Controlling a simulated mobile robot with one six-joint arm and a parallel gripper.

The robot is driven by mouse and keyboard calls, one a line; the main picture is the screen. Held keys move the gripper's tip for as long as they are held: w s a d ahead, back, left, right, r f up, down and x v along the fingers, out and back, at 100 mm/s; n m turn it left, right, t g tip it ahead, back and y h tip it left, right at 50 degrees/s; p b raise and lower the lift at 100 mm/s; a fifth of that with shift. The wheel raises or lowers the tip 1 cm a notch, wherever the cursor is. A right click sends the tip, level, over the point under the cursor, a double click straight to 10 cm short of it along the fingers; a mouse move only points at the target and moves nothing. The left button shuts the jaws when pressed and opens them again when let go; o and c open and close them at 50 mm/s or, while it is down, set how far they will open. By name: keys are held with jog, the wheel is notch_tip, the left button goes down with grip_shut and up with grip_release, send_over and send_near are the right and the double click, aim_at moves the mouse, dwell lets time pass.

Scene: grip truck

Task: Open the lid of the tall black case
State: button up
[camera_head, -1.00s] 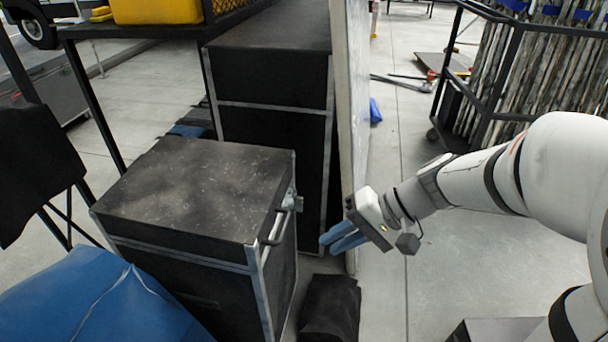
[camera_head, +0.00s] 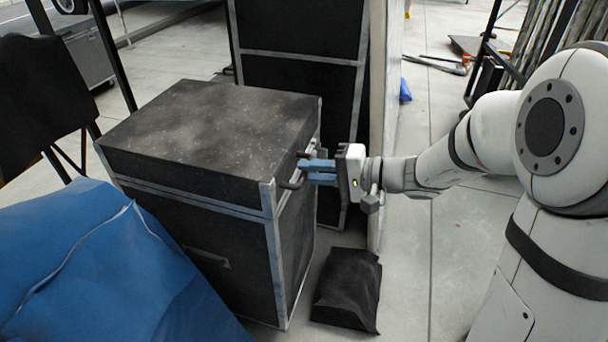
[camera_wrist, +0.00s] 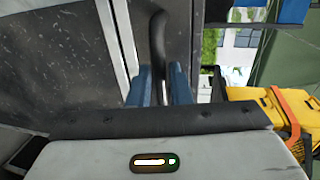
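The black case (camera_head: 205,135) with metal edge strips stands on the floor at the left centre of the head view. Its scuffed lid (camera_head: 210,115) lies flat and closed. A dark bar handle (camera_head: 293,183) sticks out from its right side; in the wrist view the handle (camera_wrist: 158,35) runs down between my fingers. My gripper (camera_head: 303,172) is level, with its blue fingers reaching left to the handle. The fingers are apart, one on each side of the bar; whether they touch it is hard to see. It also shows in the wrist view (camera_wrist: 160,85).
A taller black case (camera_head: 300,75) stands right behind, beside a pale upright panel (camera_head: 380,100). A black bag (camera_head: 346,290) lies on the floor below my gripper. A blue cover (camera_head: 110,275) fills the lower left. The floor right of the panel is partly clear.

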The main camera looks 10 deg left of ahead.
jog(key=shift+x, duration=0.8)
jog(key=shift+c, duration=0.5)
grip_shut()
